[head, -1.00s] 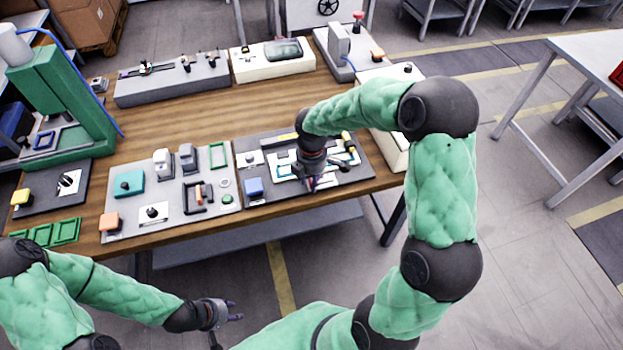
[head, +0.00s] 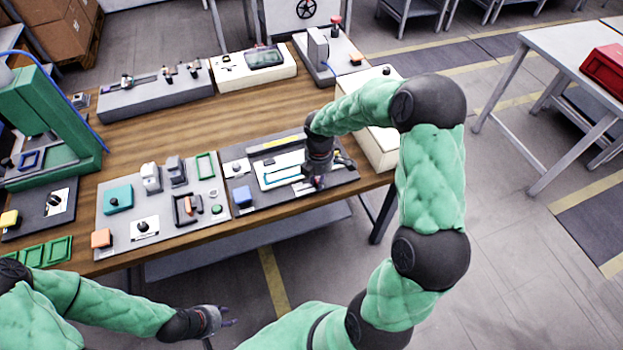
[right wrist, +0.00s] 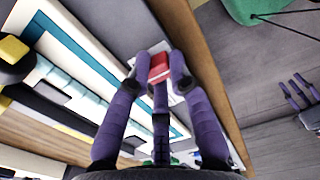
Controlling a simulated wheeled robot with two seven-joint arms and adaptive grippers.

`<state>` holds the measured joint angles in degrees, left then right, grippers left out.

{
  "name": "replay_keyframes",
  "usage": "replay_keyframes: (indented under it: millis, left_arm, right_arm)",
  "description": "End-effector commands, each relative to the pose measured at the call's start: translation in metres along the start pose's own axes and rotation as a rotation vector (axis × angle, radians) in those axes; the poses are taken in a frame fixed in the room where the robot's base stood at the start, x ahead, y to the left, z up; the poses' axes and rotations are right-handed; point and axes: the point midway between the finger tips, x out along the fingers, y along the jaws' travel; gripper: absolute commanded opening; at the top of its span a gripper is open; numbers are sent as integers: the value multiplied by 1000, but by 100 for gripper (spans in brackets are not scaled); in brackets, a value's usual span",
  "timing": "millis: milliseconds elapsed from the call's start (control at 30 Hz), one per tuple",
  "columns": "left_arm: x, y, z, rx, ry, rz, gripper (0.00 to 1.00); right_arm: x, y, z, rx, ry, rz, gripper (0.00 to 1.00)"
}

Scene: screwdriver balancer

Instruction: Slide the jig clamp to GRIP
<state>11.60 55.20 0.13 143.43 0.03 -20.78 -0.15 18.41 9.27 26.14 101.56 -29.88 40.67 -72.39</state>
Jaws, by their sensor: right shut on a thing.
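My right gripper (head: 318,184) is at the front right part of a dark grey board (head: 270,204) on the bench. In the right wrist view its fingers (right wrist: 158,62) are shut on a small red block (right wrist: 159,70), which sits over a pale plate. I take this block to be the jig clamp's grip, but no GRIP label is readable. A white panel with a teal track (head: 268,182) lies beside the gripper on the board. My left gripper (head: 228,322) is empty in front of the bench, its fingers apart. It also shows in the right wrist view (right wrist: 300,88).
A light grey board (head: 165,222) with several fixtures lies to the left. A cream box (head: 378,150) stands close behind and right of my right arm. The bench's front edge is near the gripper.

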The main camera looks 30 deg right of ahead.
Motion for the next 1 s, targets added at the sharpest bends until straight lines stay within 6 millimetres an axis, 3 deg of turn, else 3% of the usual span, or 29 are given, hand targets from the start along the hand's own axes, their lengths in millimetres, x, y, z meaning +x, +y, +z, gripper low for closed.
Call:
replay_keyframes:
  millis: [167, 200, 300, 700, 867, 1000]
  left_arm:
    - [1, 0, 0, 0, 0, 0, 40]
    - [1, 0, 0, 0, 0, 0, 40]
    - [1, 0, 0, 0, 0, 0, 40]
    - [1, 0, 0, 0, 0, 0, 40]
    - [1, 0, 0, 0, 0, 0, 40]
    - [1, 0, 0, 0, 0, 0, 40]
  right_arm:
    - [-3, 5, 1, 0, -2, 14, 0]
    - [-3, 5, 1, 1, -2, 14, 27]
    - [-3, 4, 1, 1, -2, 13, 49]
    - [-6, 2, 0, 0, -1, 8, 49]
    - [-27, 3, 0, 0, -2, 10, 49]
    - [-56, 3, 0, 0, -2, 12, 49]
